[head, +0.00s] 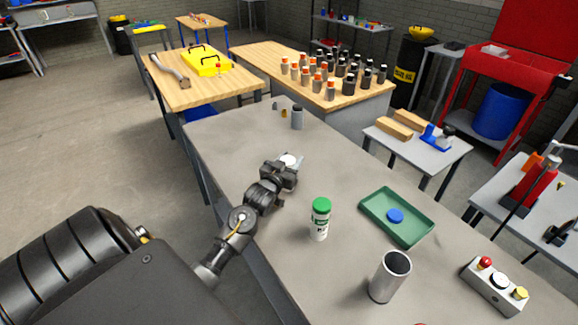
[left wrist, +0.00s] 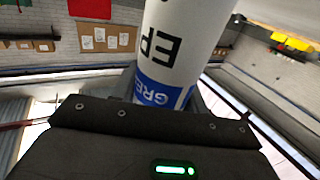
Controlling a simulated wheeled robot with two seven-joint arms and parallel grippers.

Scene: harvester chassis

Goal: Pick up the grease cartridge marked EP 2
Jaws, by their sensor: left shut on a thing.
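My left gripper (head: 284,172) is over the grey workbench (head: 235,150), shut on a white cartridge. Only the pale top of this held cartridge (head: 290,160) shows in the head view, between the dark jaws. In the left wrist view the held cartridge (left wrist: 190,35) is large, with black letters "EP" and a blue band reading "GRE". Any digit after "EP" is out of sight. A second cartridge (head: 320,220), white with a green cap and green label marks, stands upright on the bench, to the right of and nearer than the gripper. My right gripper is not in view.
An open metal cylinder (head: 390,277) stands near the front of the bench. A green tray (head: 372,206) holds a blue disc (head: 395,215). A button box (head: 495,287) is at the right edge. A grey cylinder (head: 297,118) stands at the far end.

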